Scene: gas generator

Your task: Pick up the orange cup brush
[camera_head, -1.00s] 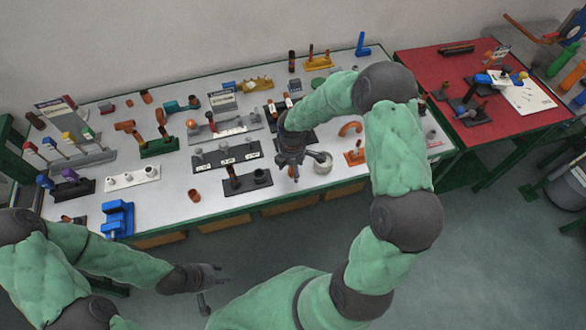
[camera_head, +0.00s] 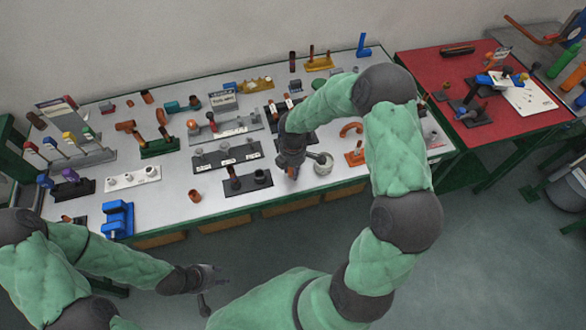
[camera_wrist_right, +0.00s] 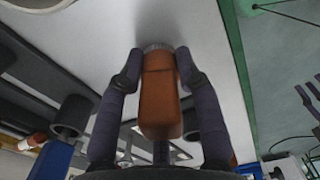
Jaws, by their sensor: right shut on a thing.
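The orange cup brush (camera_wrist_right: 160,95) shows in the right wrist view as an orange-brown cylindrical body with a grey ring at its far end. My right gripper (camera_wrist_right: 158,72) has a finger pressed against each side of it. In the head view my right gripper (camera_head: 291,168) is over the front part of the white table, left of a pale round cup, and mostly hides the brush. I cannot tell if the brush touches the table. My left gripper (camera_head: 212,288) is empty in front of the table, with its fingers apart.
The white table (camera_head: 175,205) carries a dark stand (camera_head: 247,181) left of my right gripper, a small orange-brown cup (camera_head: 195,195), a pale round cup (camera_head: 323,164) and an orange hook-shaped piece on a base (camera_head: 355,158). A red table (camera_head: 430,68) stands to the right.

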